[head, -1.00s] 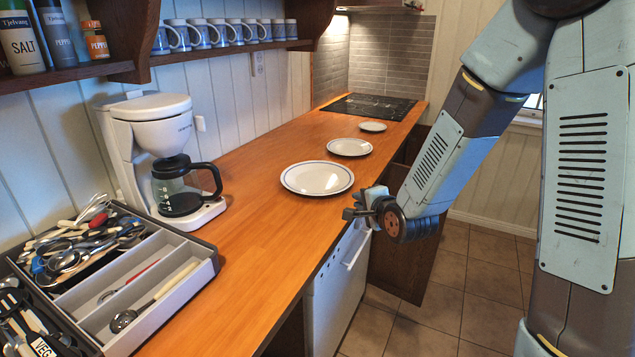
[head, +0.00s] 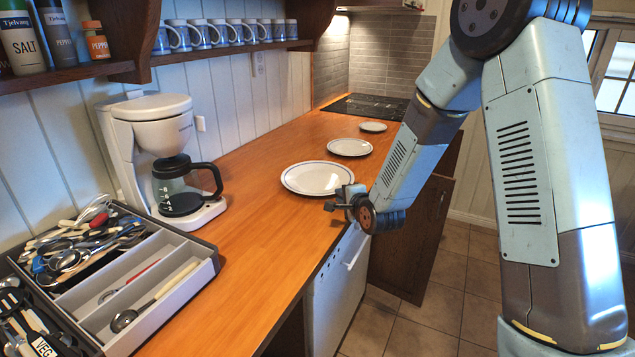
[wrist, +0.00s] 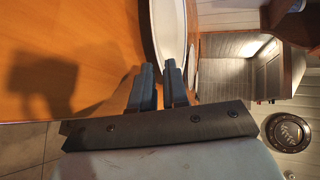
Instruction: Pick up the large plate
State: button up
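The large plate (head: 316,177) is white with a blue rim line. It lies flat on the wooden counter, nearest of the three plates. My gripper (head: 340,197) is at the plate's near right edge, by the counter's front edge. Its fingers stand apart, one above the other in the head view. In the wrist view the gripper (wrist: 159,67) shows a narrow gap between its fingertips, and the rim of the large plate (wrist: 170,28) lies just ahead of this gap. I cannot tell whether the rim is between the fingers or touching them.
A medium plate (head: 350,147) and a small plate (head: 373,127) lie farther back, before the cooktop (head: 365,106). A coffee maker (head: 158,150) and a utensil tray (head: 205,275) stand at left. The counter (head: 255,235) in front of the large plate is clear.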

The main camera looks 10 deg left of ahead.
jog(key=shift+d+x, duration=0.2)
jog(key=shift+x, duration=2.2)
jog(key=shift+w+f, duration=0.1)
grip_shut()
jog(key=shift+d+f, duration=0.1)
